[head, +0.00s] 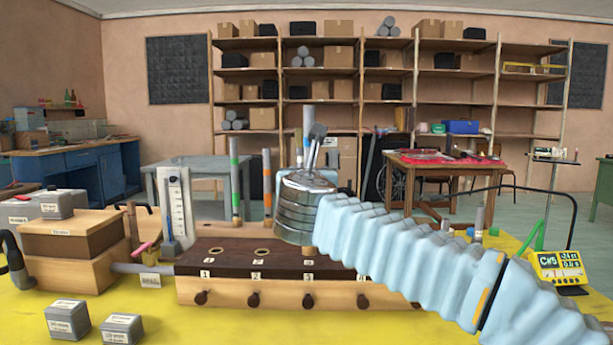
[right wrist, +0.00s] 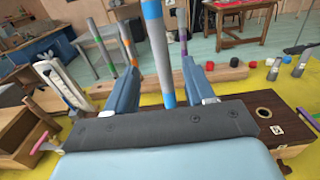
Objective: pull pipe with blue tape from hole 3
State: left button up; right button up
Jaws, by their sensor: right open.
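The pipe with blue tape (right wrist: 162,60) stands between the spread fingers of my right gripper (right wrist: 160,65) in the right wrist view. It is grey with blue bands, and a gap shows on each side of it. Its lower end is hidden by the gripper body. In the head view my right gripper (head: 315,133) is above the dark-topped wooden block (head: 240,266), near label 3, and covers hole 3. My right gripper is open. My left gripper is not in view.
Pipes with green tape (head: 234,165) and orange tape (head: 267,180) stand to the left behind the block. A purple-taped pipe (right wrist: 182,35) is close to the right finger. A white gauge stand (head: 175,210) and wooden boxes (head: 72,236) are at left. Holes 1 and 2 look empty.

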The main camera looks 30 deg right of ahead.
aim_at(309, 154)
jog(key=p+x, duration=0.1)
jog(key=x, duration=0.8)
jog(key=shift+p, duration=0.4)
jog(key=shift+w, duration=0.1)
grip_shut()
jog(key=shift+r+p, duration=1.05)
jog(key=shift+r, duration=0.45)
jog(key=shift+r, duration=1.5)
